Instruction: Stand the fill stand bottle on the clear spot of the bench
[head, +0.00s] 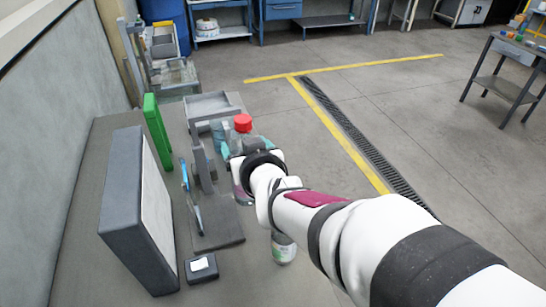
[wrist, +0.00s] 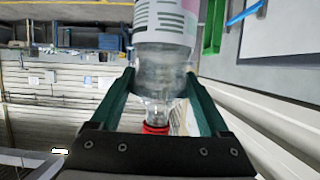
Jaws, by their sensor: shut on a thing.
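The fill stand bottle (wrist: 165,65) is clear with a printed white label and a red cap (head: 243,123). It is between the green fingers of my gripper (wrist: 160,85), which is shut on it near its shoulder. The grey bench (head: 85,245) runs along the wall at the left.
A second bottle (head: 284,250) with a green and white label stands partly behind my arm. A grey panel (head: 140,215), a green panel (head: 157,137), a small dark box (head: 201,268) and a grey stand (head: 216,225) occupy the bench. A grey tray (head: 212,107) lies at its far end.

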